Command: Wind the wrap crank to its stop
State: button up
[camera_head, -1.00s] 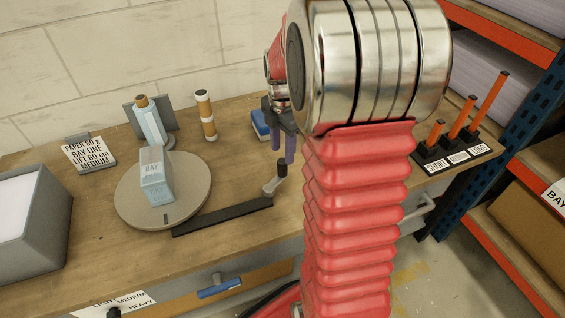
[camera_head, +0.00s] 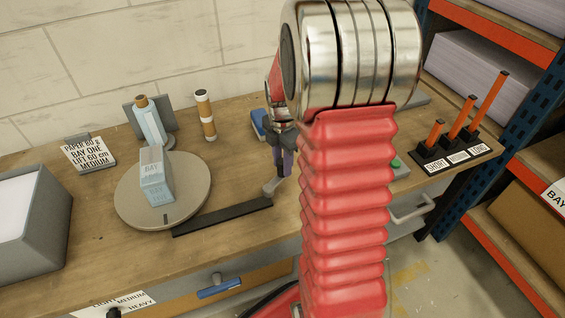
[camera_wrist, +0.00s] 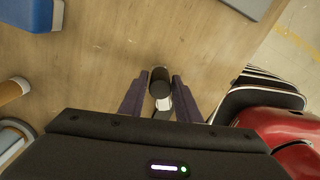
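The turntable (camera_head: 195,205) on the bench bears a blue-and-white wrapped block (camera_head: 156,176). A flat black bar (camera_head: 222,217) runs right from its front edge to the wrap crank (camera_head: 274,186), a grey arm with an upright handle. My gripper (camera_head: 283,170) is lowered at the handle, which it largely hides in the head view. In the wrist view, the dark round handle top (camera_wrist: 160,75) lies between the two purple fingers of my gripper (camera_wrist: 157,100). A gap shows on each side, so the fingers are open around it, not clamped.
A blue block (camera_head: 258,123) lies behind my gripper. A rack of orange rods (camera_head: 450,150) stands at the right.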

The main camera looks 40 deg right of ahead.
grip_shut()
jog(key=shift+w+n, duration=0.25)
jog(key=shift+n, duration=0.05)
dwell(0.4)
